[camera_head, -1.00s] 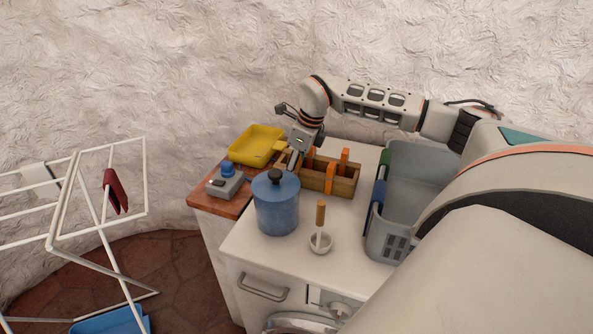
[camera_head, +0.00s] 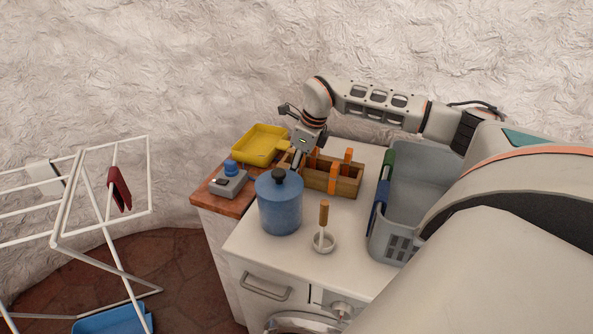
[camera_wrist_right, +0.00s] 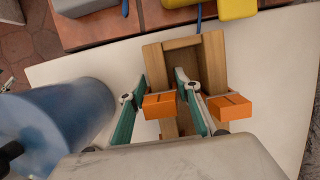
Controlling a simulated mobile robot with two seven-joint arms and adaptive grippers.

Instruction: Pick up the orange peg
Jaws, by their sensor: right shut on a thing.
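Another orange peg (camera_wrist_right: 230,107) is to the right, outside the fingers. In the head view my right gripper (camera_head: 298,158) is at the left end of the rack, partly hidden by the blue canister. Two other pegs (camera_head: 333,178) (camera_head: 348,156) are to its right. I cannot tell whether the held peg is clear of the rack. My left gripper is not in view.
A blue canister (camera_head: 279,206) stands close in front of the rack. A grey basket (camera_head: 415,180) is on the right. A yellow tray (camera_head: 260,145) and a grey device (camera_head: 228,183) are on the left.

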